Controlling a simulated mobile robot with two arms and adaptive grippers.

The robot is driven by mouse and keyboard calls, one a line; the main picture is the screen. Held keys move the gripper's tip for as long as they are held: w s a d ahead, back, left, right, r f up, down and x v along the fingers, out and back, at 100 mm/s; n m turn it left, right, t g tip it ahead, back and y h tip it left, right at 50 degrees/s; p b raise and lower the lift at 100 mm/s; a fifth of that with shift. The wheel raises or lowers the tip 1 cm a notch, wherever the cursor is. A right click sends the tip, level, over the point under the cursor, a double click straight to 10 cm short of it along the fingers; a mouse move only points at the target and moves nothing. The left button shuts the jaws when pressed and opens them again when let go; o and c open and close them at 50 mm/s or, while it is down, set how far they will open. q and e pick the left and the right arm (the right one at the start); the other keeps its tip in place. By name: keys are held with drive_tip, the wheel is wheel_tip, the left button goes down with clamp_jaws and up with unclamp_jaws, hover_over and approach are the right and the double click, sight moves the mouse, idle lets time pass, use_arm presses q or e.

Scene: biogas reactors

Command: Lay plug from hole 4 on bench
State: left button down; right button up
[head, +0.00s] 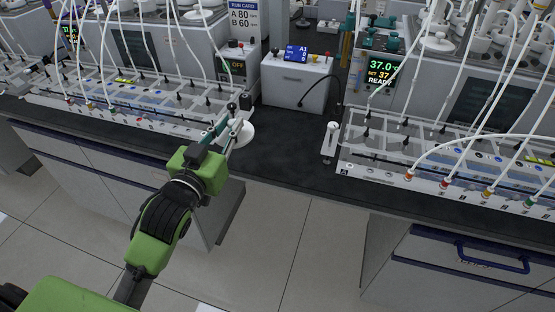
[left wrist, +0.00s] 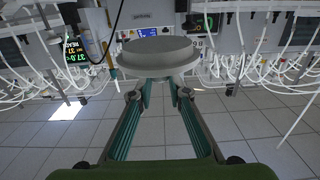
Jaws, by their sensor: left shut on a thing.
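My left gripper (head: 228,135) reaches in from the lower left and is shut on the plug (head: 243,135), a pale round disc. The plug appears beside the right end of the left rack, in front of the dark bench (head: 290,150); I cannot tell its exact height above the top. In the left wrist view the plug (left wrist: 158,52) is a wide grey disc at the tips of my left gripper's (left wrist: 160,88) two green-lined fingers. It hides what lies behind it. I cannot make out which hole is number 4. My right gripper is not in view.
A tubed rack (head: 130,105) stands at left, another (head: 450,165) at right. A white control box (head: 297,80) with a blue display and black cable stands at the back. Bare bench lies between the racks. Drawers (head: 455,262) are below the front edge.

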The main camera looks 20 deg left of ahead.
sight(231, 121)
use_arm(q)
drive_tip(key=w, duration=0.3)
drive_tip(key=shift+a+f, duration=0.4)
drive_tip(key=w+d+f, duration=0.1)
drive_tip(key=w+d, duration=0.1)
drive_tip(key=w, duration=0.1)
drive_tip(key=w+d+f, duration=0.1)
drive_tip(key=w, duration=0.1)
drive_tip(key=shift+w+d+f, duration=0.2)
drive_tip(key=shift+w+f, duration=0.05)
drive_tip(key=shift+f, duration=0.05)
drive_tip(key=w+d+f, duration=0.1)
drive_tip(key=f, duration=0.1)
drive_tip(key=w+f, duration=0.2)
drive_tip(key=w+d+f, duration=0.1)
drive_tip(key=w+f, duration=0.1)
drive_tip(key=shift+d+f, duration=0.15)
drive_tip(key=shift+d, duration=0.2)
wheel_tip(231, 121, down, 3)
drive_tip(key=shift+d+f, duration=0.1)
drive_tip(key=shift+f, duration=0.1)
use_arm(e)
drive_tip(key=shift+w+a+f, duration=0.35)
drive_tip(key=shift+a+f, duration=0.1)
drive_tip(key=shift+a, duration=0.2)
use_arm(q)
drive_tip(key=c, duration=1.9)
unclamp_jaws()
drive_tip(key=shift+f, duration=0.1)
